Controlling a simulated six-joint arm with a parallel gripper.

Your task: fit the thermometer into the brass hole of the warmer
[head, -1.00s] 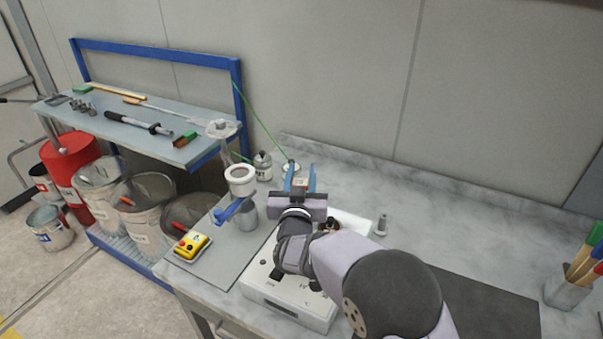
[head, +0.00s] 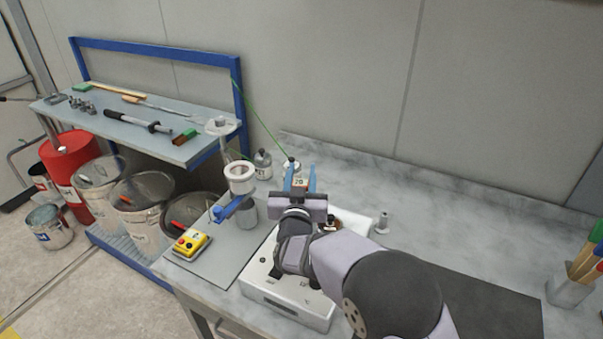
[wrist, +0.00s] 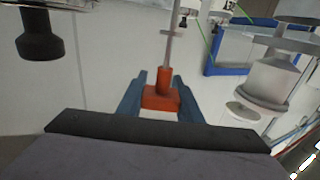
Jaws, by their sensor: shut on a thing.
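My gripper (head: 301,183) has blue fingers and is shut on the thermometer. In the wrist view the thermometer's orange-red block (wrist: 161,97) sits between the fingers (wrist: 158,92), and its thin grey stem (wrist: 172,50) runs away to the top edge of the picture. In the head view only a small orange part of it shows between the fingers. The white warmer (head: 286,307) stands on the bench below my arm, partly covered by it. A dark, copper-toned round part (head: 331,225) shows on its far right. I cannot make out the brass hole clearly.
A cup on a stand (head: 239,174) and a yellow button box (head: 187,244) are left of the warmer. Bottles (head: 262,164) stand behind. A small grey metal piece (head: 382,223) is to the right. The bench is clear at the back right.

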